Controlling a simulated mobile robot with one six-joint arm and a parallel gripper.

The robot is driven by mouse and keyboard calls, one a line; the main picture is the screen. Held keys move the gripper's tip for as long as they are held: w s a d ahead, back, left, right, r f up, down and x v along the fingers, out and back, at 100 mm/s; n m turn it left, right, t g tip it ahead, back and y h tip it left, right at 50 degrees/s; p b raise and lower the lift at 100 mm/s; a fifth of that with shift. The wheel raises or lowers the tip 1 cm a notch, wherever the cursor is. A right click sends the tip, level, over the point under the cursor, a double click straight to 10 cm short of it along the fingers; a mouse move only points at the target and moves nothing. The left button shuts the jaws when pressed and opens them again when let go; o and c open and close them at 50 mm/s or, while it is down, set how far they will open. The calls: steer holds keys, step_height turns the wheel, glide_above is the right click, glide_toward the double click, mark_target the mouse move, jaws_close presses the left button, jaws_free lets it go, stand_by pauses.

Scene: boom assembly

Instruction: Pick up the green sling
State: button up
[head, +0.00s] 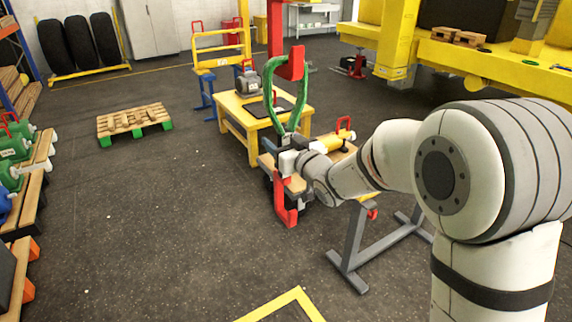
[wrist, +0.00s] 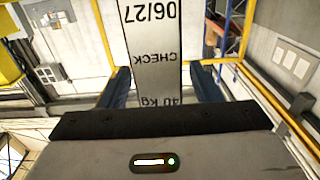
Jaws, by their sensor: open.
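The green sling (head: 270,84) shows in the head view as a tall loop. Its top is at a red hook-shaped piece (head: 291,65), and its two sides come together low down, close by my gripper. My gripper (wrist: 162,88) is open in the wrist view, with one dark blue finger on each side. A pale tag (wrist: 152,45) printed "06/27", "CHECK" and "40 kg" shows between the fingers, with a gap on both sides. I cannot tell whether it belongs to the sling. No green shows in the wrist view. My wrist hides part of the sling's lower end in the head view.
A yellow table (head: 236,125) with a grey motor-like unit stands behind the sling. A red upright piece (head: 286,207) is below my gripper. A grey trestle (head: 355,245) stands at front right. A pallet (head: 134,120) lies at left; the floor between is clear.

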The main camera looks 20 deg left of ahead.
steer(key=shift+c, duration=0.2)
jaws_close()
stand_by(0.5)
stand_by(0.5)
steer(key=shift+r, duration=0.15)
